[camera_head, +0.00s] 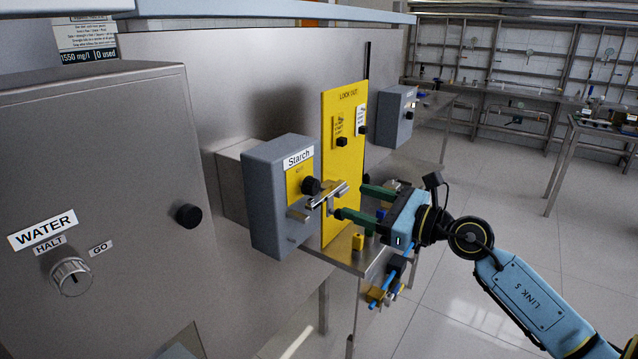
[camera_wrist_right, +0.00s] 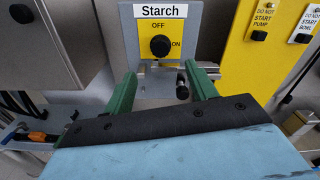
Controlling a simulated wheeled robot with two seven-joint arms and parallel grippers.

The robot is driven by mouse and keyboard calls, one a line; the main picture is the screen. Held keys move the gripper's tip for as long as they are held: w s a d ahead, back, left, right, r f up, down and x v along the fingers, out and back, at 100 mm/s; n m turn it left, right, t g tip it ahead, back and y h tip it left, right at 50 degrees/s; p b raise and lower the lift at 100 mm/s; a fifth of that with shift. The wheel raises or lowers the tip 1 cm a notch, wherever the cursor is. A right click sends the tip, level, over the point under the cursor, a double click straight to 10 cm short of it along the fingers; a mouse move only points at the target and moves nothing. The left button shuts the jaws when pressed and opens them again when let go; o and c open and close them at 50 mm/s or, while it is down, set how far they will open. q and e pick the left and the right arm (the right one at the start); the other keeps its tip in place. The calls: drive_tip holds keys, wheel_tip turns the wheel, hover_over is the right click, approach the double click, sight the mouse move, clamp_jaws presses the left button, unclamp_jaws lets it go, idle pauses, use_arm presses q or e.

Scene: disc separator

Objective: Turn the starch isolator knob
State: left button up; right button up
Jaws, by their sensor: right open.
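The starch isolator is a grey box (camera_head: 267,205) labelled Starch on the metal wall. Its black knob (camera_head: 311,186) sits on a yellow plate. In the right wrist view the knob (camera_wrist_right: 160,46) has OFF above it and ON to its right. A metal hasp or latch (camera_head: 326,195) juts out just below the knob. My right gripper (camera_head: 352,202) is open in front of the box, its green fingers pointing at it. In the wrist view the fingers (camera_wrist_right: 160,85) are spread on either side, below the knob, with nothing seen held. My left gripper is not in view.
A yellow lockout board (camera_head: 344,120) with tags stands right behind the box. Another grey box (camera_head: 396,115) is farther along. A WATER panel with a silver knob (camera_head: 71,278) is at left. A small shelf (camera_head: 356,258) with padlocks lies under the gripper. Open floor is at right.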

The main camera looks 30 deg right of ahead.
sight(316, 187)
drive_tip(key=p+x, duration=0.2)
drive_tip(key=x, duration=0.8)
drive_tip(key=shift+w, duration=0.25)
drive_tip(key=shift+c, duration=0.5)
